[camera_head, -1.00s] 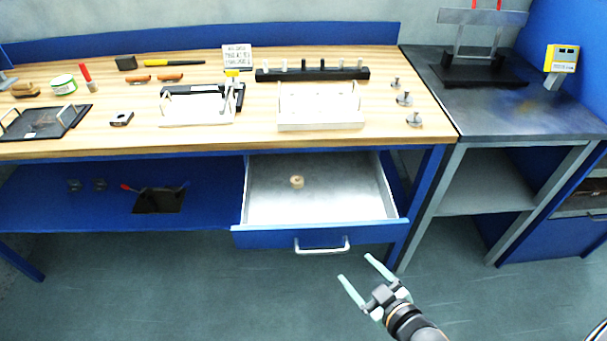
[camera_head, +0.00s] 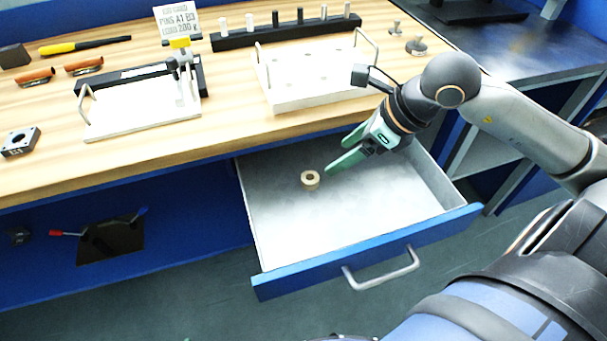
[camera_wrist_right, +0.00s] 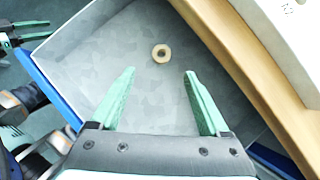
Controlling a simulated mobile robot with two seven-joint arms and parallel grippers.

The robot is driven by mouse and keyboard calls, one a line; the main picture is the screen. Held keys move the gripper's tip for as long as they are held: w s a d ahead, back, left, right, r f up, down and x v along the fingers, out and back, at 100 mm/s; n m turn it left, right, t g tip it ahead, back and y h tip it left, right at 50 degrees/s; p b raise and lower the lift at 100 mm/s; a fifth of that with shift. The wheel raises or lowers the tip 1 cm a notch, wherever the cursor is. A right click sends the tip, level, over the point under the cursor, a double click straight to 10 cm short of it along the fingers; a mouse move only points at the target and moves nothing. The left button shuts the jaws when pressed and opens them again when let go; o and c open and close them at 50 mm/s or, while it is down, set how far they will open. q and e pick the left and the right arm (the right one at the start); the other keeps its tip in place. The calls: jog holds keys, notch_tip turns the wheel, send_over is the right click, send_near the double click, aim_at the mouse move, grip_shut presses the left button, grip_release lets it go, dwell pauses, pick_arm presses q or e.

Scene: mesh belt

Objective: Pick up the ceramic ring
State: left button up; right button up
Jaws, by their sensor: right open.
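The ceramic ring (camera_head: 310,180) is a small tan ring lying flat on the floor of the open drawer (camera_head: 400,213). It also shows in the right wrist view (camera_wrist_right: 161,53), ahead of the fingertips and roughly centred between them. My right gripper (camera_head: 337,166) reaches over the drawer from the right, its green fingers pointing left toward the ring. In the right wrist view the fingers (camera_wrist_right: 159,73) are apart with nothing between them. The gripper is not touching the ring. My left gripper is not in the head view; a gripper at the wrist view's left edge (camera_wrist_right: 10,38) is partly cut off.
The wooden bench top (camera_head: 230,125) overhangs the back of the drawer. A white tray (camera_head: 318,100) with handles stands near its edge, close to my right forearm. The drawer's blue front (camera_head: 300,274) and walls surround the ring. The drawer floor around it is clear.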

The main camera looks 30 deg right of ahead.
send_near(314, 175)
jog(key=a+f, duration=0.1)
jog(key=w+a+f, duration=0.1)
jog(key=shift+a+f, duration=0.15)
jog(key=shift+a, duration=0.1)
jog(key=shift+d+x, duration=0.15)
jog(key=shift+x, duration=1.25)
jog(key=shift+d+x, duration=0.2)
jog(key=shift+x, duration=1.25)
grip_shut()
